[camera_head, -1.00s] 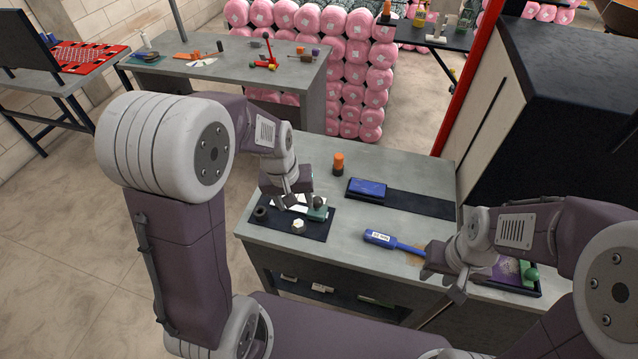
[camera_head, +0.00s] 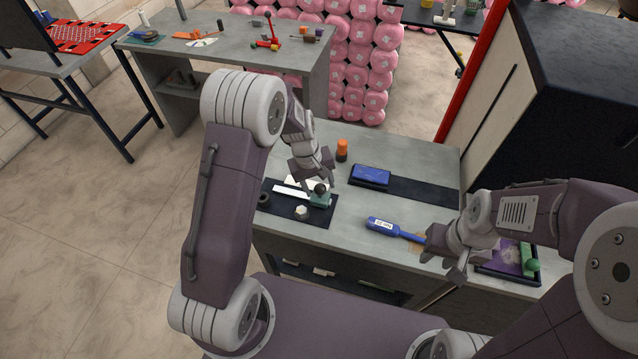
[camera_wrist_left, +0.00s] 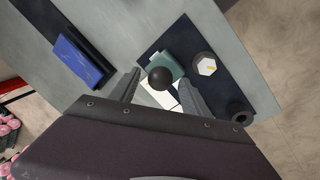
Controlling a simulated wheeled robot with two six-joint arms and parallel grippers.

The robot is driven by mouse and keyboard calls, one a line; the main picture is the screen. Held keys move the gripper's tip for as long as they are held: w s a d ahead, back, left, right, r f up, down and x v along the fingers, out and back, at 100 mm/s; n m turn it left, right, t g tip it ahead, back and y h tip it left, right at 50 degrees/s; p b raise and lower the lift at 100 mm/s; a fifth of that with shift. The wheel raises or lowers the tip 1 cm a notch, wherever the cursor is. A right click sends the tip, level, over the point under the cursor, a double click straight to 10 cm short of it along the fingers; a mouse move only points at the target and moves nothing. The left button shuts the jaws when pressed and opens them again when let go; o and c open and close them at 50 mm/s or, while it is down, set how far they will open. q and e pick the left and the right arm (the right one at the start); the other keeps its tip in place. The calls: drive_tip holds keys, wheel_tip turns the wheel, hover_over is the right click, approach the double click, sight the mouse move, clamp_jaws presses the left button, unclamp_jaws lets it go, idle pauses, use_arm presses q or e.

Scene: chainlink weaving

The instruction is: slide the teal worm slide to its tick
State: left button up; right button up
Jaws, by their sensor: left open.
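The teal worm slide (camera_head: 319,201) is a small teal block with a dark round knob (camera_head: 320,188) on top. It sits at the right end of a white strip (camera_head: 290,191) on a dark mat. In the left wrist view, the teal block (camera_wrist_left: 164,62) shows behind the knob (camera_wrist_left: 161,79). My left gripper (camera_wrist_left: 160,84) is open, its fingers on either side of the knob, with gaps visible. I cannot make out the tick. My right gripper (camera_head: 443,267) looks open and empty, near the bench's front edge.
A white hex piece (camera_head: 302,212) and a dark ring (camera_head: 264,199) lie on the dark mat (camera_head: 318,217). An orange-topped bottle (camera_head: 342,150), a blue box (camera_head: 370,175) and a blue-handled tool (camera_head: 388,227) are also on the bench. A purple tray (camera_head: 506,258) is at right.

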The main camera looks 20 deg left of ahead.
use_arm(q)
drive_tip(key=shift+s+d+f, duration=0.15)
clamp_jaws()
idle(1.4)
